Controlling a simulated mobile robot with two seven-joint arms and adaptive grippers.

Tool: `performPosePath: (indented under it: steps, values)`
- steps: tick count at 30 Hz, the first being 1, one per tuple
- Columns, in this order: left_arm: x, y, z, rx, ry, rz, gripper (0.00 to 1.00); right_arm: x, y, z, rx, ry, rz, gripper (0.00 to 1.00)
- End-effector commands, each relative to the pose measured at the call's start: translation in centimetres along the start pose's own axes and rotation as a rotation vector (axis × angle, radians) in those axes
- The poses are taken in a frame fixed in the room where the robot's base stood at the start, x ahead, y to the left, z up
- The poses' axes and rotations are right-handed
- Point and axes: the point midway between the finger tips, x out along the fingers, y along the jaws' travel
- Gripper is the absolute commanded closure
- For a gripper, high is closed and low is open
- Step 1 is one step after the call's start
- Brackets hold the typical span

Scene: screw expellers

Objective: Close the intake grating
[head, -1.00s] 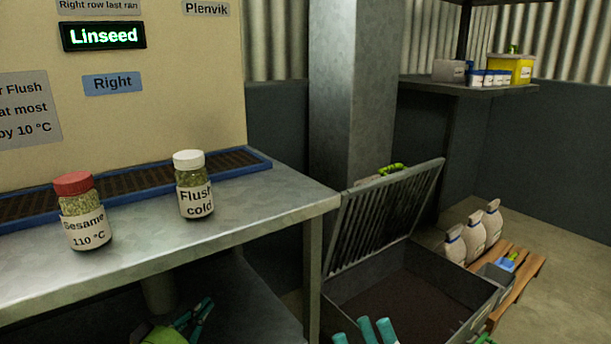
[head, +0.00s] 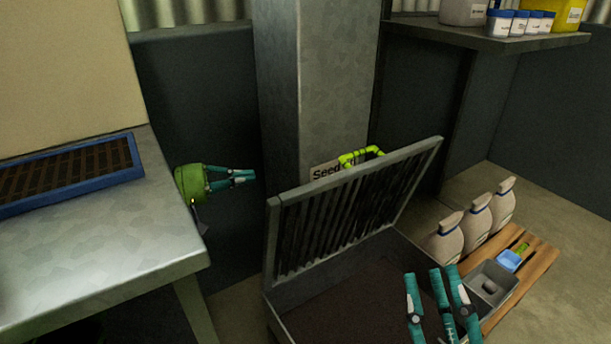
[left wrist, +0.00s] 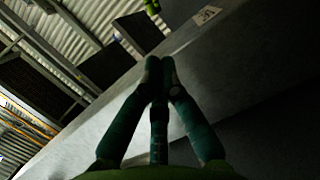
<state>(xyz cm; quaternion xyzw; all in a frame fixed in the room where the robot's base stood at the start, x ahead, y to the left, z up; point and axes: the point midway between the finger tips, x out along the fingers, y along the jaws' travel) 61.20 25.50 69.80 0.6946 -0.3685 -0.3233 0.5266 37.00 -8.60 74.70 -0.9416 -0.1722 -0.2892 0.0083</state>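The intake grating (head: 345,220) stands raised and tilted back at the rear of the open intake box (head: 275,317), showing its dark slats. A bright green handle (head: 362,155) shows just behind its top edge. My left gripper (head: 252,177) is in the gap between the workbench and the grating, apart from the grating and empty. In the left wrist view its fingertips (left wrist: 160,65) come together. My right gripper (head: 432,272) is in front of the raised grating, over the right part of the box, with its fingers spread and nothing visible between them.
A metal workbench (head: 110,250) with a blue-framed tray (head: 140,172) stands at left. A grey column (head: 315,80) rises behind the grating. Several pale bottles (head: 478,213) and a pallet (head: 535,255) stand right of the box. A shelf (head: 480,38) hangs above.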

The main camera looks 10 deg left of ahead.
Motion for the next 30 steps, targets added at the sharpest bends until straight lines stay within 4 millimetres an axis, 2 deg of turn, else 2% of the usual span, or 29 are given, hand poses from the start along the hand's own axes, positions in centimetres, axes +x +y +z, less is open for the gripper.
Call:
performPosePath:
  steps: [8, 14, 22, 30]
  values:
    - [5.4, 0.1, 0.1, 0.001, -0.002, 0.004, 1.00, 0.0, 0.1, 0.3, 0.000, -0.011, 0.002, 0.60]
    - [9.8, 0.1, 0.1, 0.002, -0.001, 0.003, 1.00, -0.2, -0.4, -1.7, 0.003, 0.093, -0.010, 0.60]
    - [9.7, 0.1, 1.4, 0.001, 0.000, -0.001, 1.00, -0.4, 1.1, 4.2, -0.002, -0.231, 0.026, 0.60]
    - [10.0, 0.1, 2.7, 0.001, 0.000, -0.001, 1.00, -2.6, 2.4, 9.5, 0.002, -0.530, 0.058, 0.60]
